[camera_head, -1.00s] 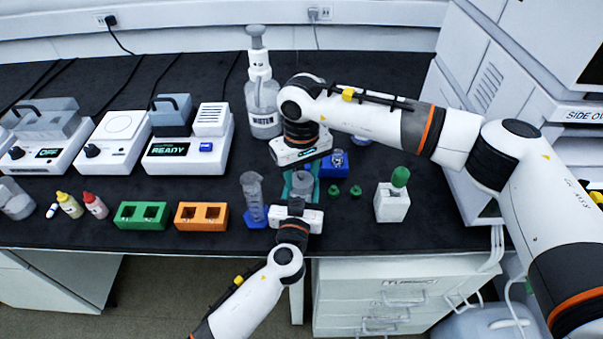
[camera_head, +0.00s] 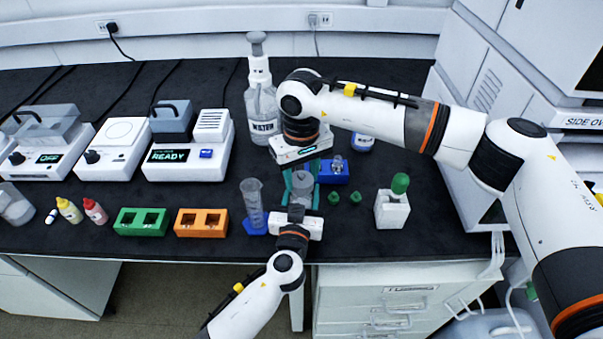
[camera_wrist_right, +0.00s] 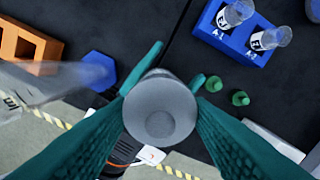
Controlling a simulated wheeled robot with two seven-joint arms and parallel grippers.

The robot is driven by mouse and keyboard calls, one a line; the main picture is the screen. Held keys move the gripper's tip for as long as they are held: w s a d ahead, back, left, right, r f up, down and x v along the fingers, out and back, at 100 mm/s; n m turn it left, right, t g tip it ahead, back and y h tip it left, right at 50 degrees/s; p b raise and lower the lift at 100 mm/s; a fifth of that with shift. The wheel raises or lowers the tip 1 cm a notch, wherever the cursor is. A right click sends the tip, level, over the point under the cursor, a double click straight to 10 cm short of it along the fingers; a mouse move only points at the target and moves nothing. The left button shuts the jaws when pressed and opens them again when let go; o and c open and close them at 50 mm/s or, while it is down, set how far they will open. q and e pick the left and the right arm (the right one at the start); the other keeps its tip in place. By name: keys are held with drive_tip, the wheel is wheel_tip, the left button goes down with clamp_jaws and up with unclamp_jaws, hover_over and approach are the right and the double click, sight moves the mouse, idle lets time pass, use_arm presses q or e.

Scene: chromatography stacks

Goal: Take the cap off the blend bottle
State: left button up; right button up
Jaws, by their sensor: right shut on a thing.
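A grey round piece (camera_head: 302,178), which looks like the cap of the blend bottle, sits between the teal fingers of my right gripper (camera_head: 301,186). In the right wrist view, the grey cap (camera_wrist_right: 160,112) is between both fingers, so the right gripper is shut on it from above. The bottle's body is mostly hidden, and I cannot tell whether the cap is still seated. My left gripper (camera_head: 296,213) reaches in from the front edge, right by the held piece. Its fingertips are hidden, so its grip is unclear.
A clear cylinder on a blue base (camera_head: 256,226) stands just left of the grippers. A blue vial rack (camera_head: 335,176) and small green stoppers (camera_head: 355,197) are on the right. A white block with a green top (camera_head: 392,208) stands farther right. Orange (camera_head: 201,222) and green racks (camera_head: 141,221) are left.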

sight(301, 174)
drive_tip(key=shift+r, duration=2)
use_arm(q)
drive_tip(key=o, duration=1.4)
drive_tip(key=shift+o, duration=0.2)
